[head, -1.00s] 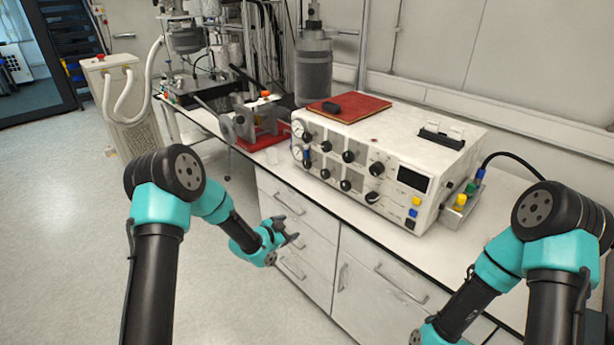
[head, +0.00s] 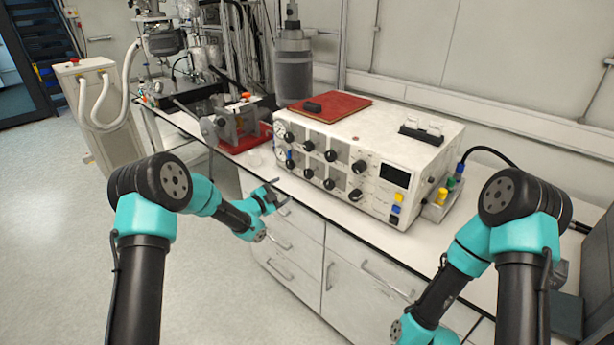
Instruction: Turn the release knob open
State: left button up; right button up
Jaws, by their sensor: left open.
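A white control box (head: 375,140) stands on the bench, its front panel facing my arms. The panel has two rows of black knobs, one of them at the lower right (head: 355,195), and round gauges at its left end (head: 280,128). I cannot tell which knob is the release knob, and the labels are too small to read. My left gripper (head: 279,190) is open and empty, in front of the bench edge, below and left of the panel, apart from the knobs. My right arm reaches down at the lower right, and its gripper is out of view.
A red mat or book (head: 332,107) with a small black item lies on the box. A vise-like metal device on a red base (head: 243,140) stands to its left. Drawers (head: 290,255) face the floor.

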aim_at(306, 175)
pick_arm(q)
jog(key=x, duration=1.4)
jog(key=shift+c, duration=0.4)
jog(key=c, duration=0.8)
jog(key=shift+c, duration=0.2)
